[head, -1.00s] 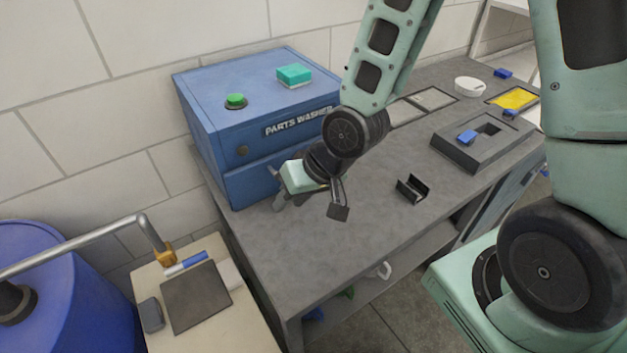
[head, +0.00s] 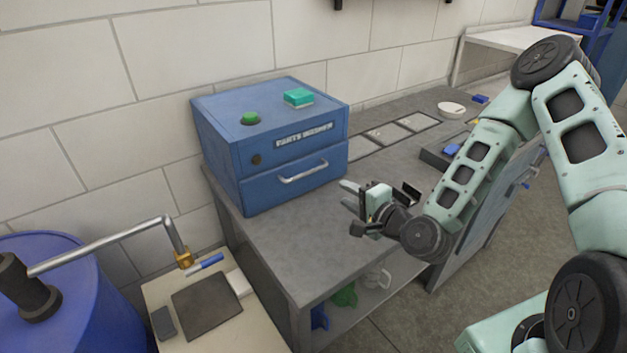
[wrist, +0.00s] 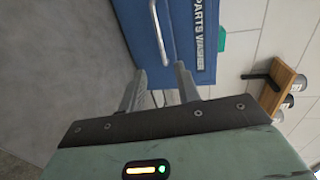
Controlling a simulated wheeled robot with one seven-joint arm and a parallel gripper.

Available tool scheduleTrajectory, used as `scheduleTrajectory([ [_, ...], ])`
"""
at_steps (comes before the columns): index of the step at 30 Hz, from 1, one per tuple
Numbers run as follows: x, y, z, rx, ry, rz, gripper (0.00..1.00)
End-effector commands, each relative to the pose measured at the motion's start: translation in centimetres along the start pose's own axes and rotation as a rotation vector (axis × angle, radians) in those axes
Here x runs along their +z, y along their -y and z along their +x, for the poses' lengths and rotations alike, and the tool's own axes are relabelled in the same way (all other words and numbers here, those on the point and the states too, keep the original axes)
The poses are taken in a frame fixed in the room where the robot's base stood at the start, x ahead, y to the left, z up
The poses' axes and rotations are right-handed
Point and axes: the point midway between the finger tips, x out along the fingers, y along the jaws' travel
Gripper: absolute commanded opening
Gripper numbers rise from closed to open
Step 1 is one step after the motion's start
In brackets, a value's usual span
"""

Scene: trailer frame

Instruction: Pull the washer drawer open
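The blue parts washer (head: 222,150) stands on the grey bench against the wall. Its drawer (head: 262,190) is the lower front panel and looks shut, flush with the body. A silver bar handle (head: 303,172) runs across the drawer front. In the wrist view the handle (wrist: 162,32) shows beyond the fingers, on the blue front beside the PARTS WASHER label. My gripper (head: 350,207) is to the right of and in front of the drawer, above the bench. In the wrist view my gripper (wrist: 160,85) has its fingers apart, with nothing between them, clear of the handle.
A green button (head: 250,118) and a teal block (head: 298,98) are on the washer top. The bench top (head: 290,240) in front of the drawer is bare. A small side table (head: 255,325) and a blue drum (head: 85,290) with a metal pipe stand at left.

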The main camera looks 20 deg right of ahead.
Motion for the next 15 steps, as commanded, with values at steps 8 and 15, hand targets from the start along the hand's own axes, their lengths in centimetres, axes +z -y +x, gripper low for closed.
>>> scheduleTrajectory([
  [8,-0.3,-0.5,2.2,-0.006,-0.003,-0.003,0.33],
  [15,-0.4,-0.5,3.0,-0.006,-0.003,-0.003,0.33],
])
